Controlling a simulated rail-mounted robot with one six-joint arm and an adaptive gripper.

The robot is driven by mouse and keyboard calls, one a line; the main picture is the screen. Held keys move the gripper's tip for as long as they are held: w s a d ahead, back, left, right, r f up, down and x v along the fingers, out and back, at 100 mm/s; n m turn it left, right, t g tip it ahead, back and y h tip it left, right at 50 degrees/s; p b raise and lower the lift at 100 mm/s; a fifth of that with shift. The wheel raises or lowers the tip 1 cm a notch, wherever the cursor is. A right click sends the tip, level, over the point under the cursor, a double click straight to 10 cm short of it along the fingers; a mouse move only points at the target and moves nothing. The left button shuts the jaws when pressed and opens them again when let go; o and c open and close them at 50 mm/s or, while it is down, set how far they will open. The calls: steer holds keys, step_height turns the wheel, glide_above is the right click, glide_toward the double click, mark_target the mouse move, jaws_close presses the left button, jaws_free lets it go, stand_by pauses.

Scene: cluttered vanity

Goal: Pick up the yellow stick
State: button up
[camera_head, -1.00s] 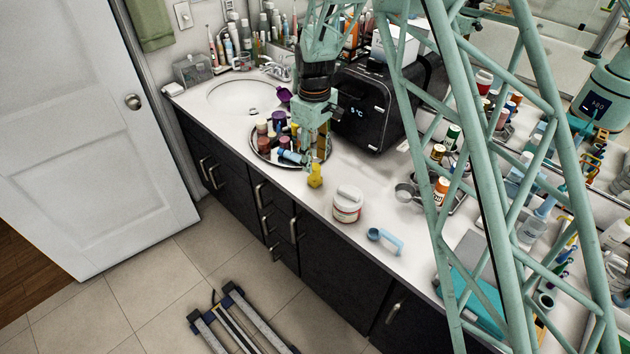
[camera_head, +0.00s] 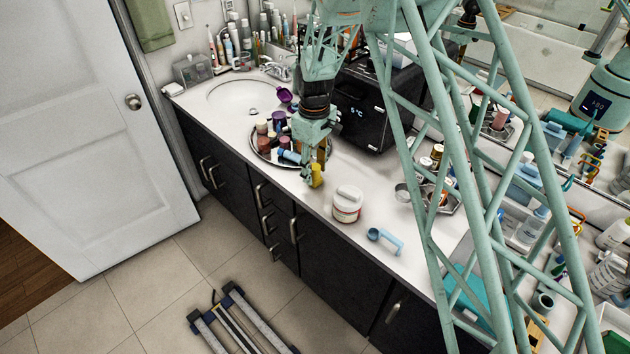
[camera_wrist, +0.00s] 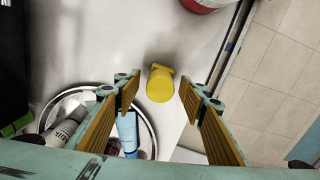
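The yellow stick (camera_head: 317,177) is a short, stubby yellow piece on the white counter, in front of the round tray. In the wrist view the yellow stick (camera_wrist: 160,86) shows a rounded end with a small tab at one side. My gripper (camera_head: 312,172) is low over the counter at the stick, and partly overlaps it in the head view. In the wrist view my gripper (camera_wrist: 160,98) is open, with one finger on each side of the stick. Gaps show between the stick and both fingers.
A round tray (camera_wrist: 151,122) with several bottles, one light blue (camera_wrist: 127,130), lies close to the left finger. A white jar with a red label (camera_head: 347,204) and a blue scoop (camera_head: 385,240) stand to the right. A black appliance (camera_head: 365,112) is behind. The counter's front edge is near.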

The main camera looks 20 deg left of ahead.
stand_by(0.3)
steer(key=c, duration=1)
steer(key=shift+r, duration=0.1)
steer(key=shift+r, duration=4.95)
steer(key=shift+o, duration=0.6)
